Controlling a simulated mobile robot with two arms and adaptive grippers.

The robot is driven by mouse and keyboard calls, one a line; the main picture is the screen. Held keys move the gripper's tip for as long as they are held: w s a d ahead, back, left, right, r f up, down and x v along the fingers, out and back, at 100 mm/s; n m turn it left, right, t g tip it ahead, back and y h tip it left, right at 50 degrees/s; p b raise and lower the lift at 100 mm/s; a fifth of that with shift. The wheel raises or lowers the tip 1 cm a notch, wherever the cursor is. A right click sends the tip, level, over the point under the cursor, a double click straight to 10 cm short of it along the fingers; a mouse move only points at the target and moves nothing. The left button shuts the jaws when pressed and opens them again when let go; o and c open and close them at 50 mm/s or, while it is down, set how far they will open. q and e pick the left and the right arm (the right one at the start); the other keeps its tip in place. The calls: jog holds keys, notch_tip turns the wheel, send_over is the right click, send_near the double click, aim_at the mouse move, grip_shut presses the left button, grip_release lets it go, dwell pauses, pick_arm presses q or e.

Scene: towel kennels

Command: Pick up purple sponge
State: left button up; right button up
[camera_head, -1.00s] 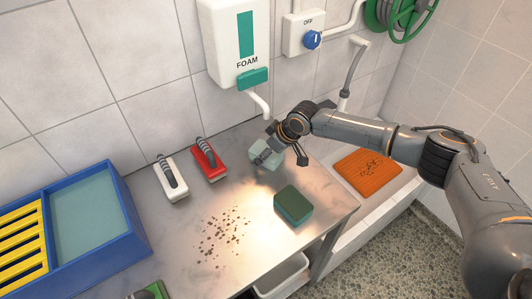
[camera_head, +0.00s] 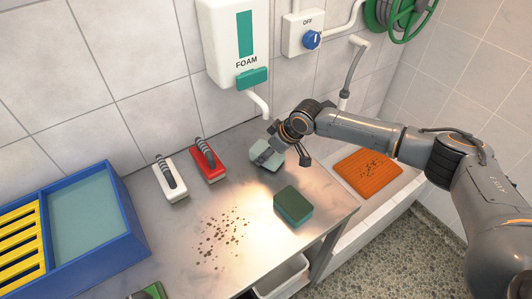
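No clearly purple sponge shows. A pale blue-grey sponge-like block (camera_head: 266,154) lies on the metal counter below the foam dispenser's spout. My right gripper (camera_head: 287,146) is right at its upper right side, with its fingers spread apart; it partly hides the block. Whether a finger touches the block I cannot tell. A dark green and teal sponge (camera_head: 293,206) lies on the counter nearer the front right edge. My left gripper is not in view.
A red-based brush (camera_head: 208,162) and a white-based brush (camera_head: 171,180) stand on the counter (camera_head: 150,215), with brown specks in front. A blue tray (camera_head: 125,222) is at the left. An orange board (camera_head: 367,173) lies at the right. A foam dispenser (camera_head: 237,45) hangs above.

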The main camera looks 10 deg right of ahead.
jog(key=r, duration=0.2)
jog(key=r+b, duration=0.1)
jog(key=r, duration=0.2)
jog(key=shift+s+d+r+b, duration=0.2)
jog(key=shift+s+r+b, duration=0.15)
jog(key=shift+r+b, duration=0.05)
jog(key=s+d+b, duration=0.1)
jog(key=s+d, duration=0.2)
jog(key=s, duration=0.5)
jog(key=s+d+b, duration=0.2)
jog(key=s+d, duration=0.1)
jog(key=s, duration=0.6)
jog(key=shift+d+r, duration=0.15)
jog(key=shift+d, duration=0.25)
jog(key=shift+o, duration=1.2)
jog(key=c, duration=0.5)
jog(key=shift+d+r, duration=0.1)
